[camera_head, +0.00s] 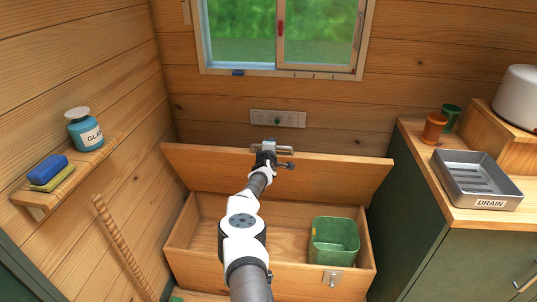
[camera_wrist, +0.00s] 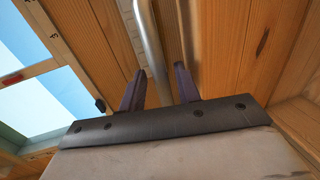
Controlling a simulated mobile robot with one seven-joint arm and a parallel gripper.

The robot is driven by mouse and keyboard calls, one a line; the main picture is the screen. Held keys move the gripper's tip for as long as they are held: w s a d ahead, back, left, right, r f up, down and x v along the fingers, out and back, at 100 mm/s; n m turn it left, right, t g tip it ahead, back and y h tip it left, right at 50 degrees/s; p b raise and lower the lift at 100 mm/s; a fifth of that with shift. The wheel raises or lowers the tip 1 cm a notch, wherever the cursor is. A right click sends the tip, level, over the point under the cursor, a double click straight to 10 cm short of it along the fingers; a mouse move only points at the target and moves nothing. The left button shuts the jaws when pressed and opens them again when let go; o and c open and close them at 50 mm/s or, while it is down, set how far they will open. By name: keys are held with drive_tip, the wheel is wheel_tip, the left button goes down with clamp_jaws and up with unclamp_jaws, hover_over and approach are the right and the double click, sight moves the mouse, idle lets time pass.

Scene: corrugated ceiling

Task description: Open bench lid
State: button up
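The wooden bench lid (camera_head: 340,175) is raised steeply at the back of the bench (camera_head: 210,270), and the box below is open to view. A metal bar handle (camera_head: 287,150) is at the lid's upper edge. My gripper (camera_head: 268,150) is at this handle, with my arm reaching over the open box. In the wrist view, the two dark fingers of my gripper (camera_wrist: 161,70) are apart. The metal bar (camera_wrist: 148,40) passes between them, close to the left finger, with a gap to the right finger. Contact with the bar cannot be told.
A green bin (camera_head: 335,243) stands inside the bench at right. A broom handle (camera_head: 122,245) leans at left below a shelf (camera_head: 75,175) with a bottle and sponges. A counter with a drain tray (camera_head: 478,180) is at right. A window (camera_head: 280,35) is above.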

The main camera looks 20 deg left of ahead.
drive_tip(key=p+v, duration=0.4)
drive_tip(key=v, duration=0.9)
drive_tip(key=shift+r, duration=0.15)
idle(0.5)
